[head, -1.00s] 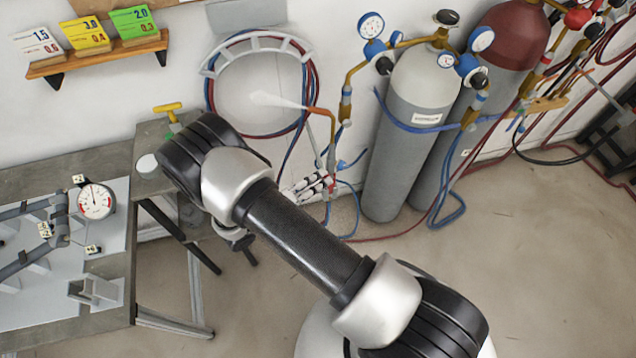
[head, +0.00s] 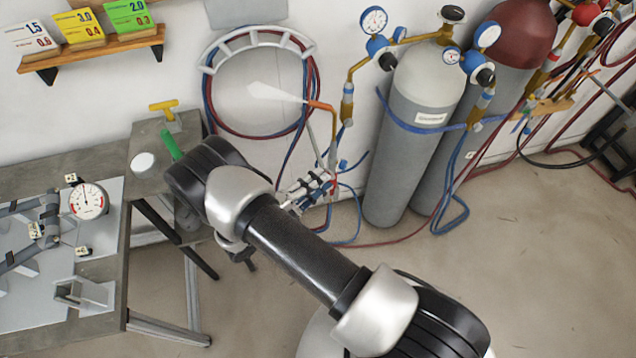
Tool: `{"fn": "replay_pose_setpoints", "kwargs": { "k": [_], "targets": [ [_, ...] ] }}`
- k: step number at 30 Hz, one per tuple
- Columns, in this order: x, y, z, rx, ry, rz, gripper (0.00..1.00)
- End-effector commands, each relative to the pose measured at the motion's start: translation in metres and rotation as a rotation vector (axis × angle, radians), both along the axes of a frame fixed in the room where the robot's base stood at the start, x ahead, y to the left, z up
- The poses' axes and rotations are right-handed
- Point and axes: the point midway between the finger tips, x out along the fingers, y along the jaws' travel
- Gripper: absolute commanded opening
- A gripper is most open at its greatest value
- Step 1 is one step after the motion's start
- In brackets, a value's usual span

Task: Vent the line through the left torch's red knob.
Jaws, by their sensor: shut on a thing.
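The left torch (head: 331,128) stands upright in front of the wall, left of the grey cylinder, with an orange-brown tip pointing left. A pale white plume (head: 275,92) spreads leftward from its tip. My gripper (head: 318,187) is at the torch's lower body, shut on a small red part there, which appears to be the red knob (head: 328,185). The fingers cover most of it, so its turn cannot be read. A blue knob (head: 342,165) shows just above and to the right, apart from the fingers.
A grey cylinder (head: 410,155) and a maroon-topped cylinder (head: 520,35) with gauges stand at right. Coiled red and blue hoses (head: 210,90) hang on the wall. A workbench (head: 110,255) with a dial gauge (head: 88,201) is at left. Loose hoses lie on the floor.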

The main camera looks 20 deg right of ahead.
Motion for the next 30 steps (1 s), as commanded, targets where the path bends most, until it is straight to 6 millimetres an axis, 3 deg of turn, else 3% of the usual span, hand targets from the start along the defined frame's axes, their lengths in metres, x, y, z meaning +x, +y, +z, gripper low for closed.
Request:
{"fn": "replay_pose_setpoints", "kwargs": {
  "k": [15, 16, 25, 30],
  "targets": [
    [0.0001, -0.0001, -0.0004, -0.014, 0.015, 0.000, 0.00],
    [0.0001, -0.0001, -0.0004, -0.014, 0.014, 0.000, 0.21],
    [0.0000, -0.0001, -0.0003, -0.014, 0.014, 0.000, 0.41],
    [0.0000, -0.0001, -0.0002, -0.014, 0.014, 0.000, 0.41]
  ]
}}
